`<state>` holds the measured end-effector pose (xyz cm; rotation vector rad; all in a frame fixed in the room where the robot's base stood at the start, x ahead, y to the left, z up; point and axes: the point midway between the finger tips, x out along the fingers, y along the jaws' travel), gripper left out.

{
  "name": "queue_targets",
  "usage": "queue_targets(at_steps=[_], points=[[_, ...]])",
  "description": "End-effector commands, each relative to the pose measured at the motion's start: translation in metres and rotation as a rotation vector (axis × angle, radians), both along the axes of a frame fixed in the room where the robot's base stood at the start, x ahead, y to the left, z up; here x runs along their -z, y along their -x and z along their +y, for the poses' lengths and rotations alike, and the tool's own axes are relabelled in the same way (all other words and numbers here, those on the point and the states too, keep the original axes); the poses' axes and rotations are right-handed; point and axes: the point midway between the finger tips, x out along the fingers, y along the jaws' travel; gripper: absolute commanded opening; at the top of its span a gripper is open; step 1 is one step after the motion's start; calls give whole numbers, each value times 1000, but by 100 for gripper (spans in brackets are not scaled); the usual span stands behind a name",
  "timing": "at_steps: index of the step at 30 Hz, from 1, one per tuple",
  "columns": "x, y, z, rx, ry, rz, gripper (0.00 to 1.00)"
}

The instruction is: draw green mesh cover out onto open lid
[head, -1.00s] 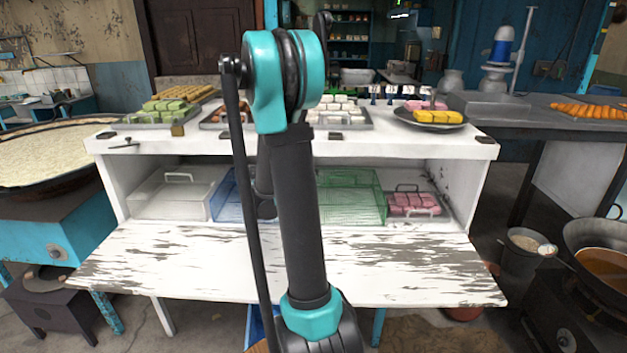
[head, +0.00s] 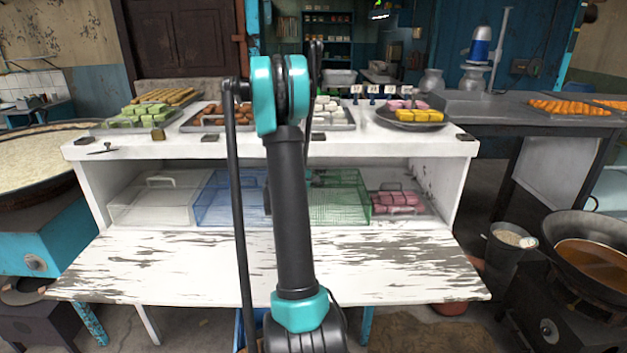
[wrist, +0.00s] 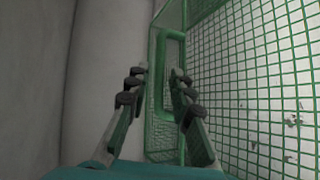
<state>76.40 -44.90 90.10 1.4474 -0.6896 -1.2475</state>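The green mesh cover (head: 350,202) stands in the cabinet's lower compartment, right of the blue mesh cover. The open lid (head: 150,268) is a white board with chipped paint, lying flat in front of the compartment. My arm hides the cover's left part. In the wrist view the mesh cover (wrist: 255,85) fills the right side, with its green handle (wrist: 168,35) ahead of my gripper (wrist: 158,80). The fingers are apart, and the right one overlaps the handle in the picture. I cannot tell whether they touch it. In the head view my gripper is mostly hidden behind my arm.
A clear cover (head: 150,205) and the blue mesh cover (head: 215,200) stand left of the green one. A tray of pink sweets (head: 398,203) is close on its right. The cabinet top (head: 240,148) hangs over the compartment. The lid is bare on both sides of my arm.

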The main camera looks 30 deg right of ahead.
Motion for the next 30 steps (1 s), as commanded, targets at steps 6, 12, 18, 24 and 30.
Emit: queue_targets(at_steps=[6,12,18,24,30], points=[[8,-7,-23,1,0,0,22],[11,-9,-30,1,0,1,22],[11,-9,-30,1,0,0,22],[11,-9,-30,1,0,0,4],[11,-9,-30,1,0,0,0]])
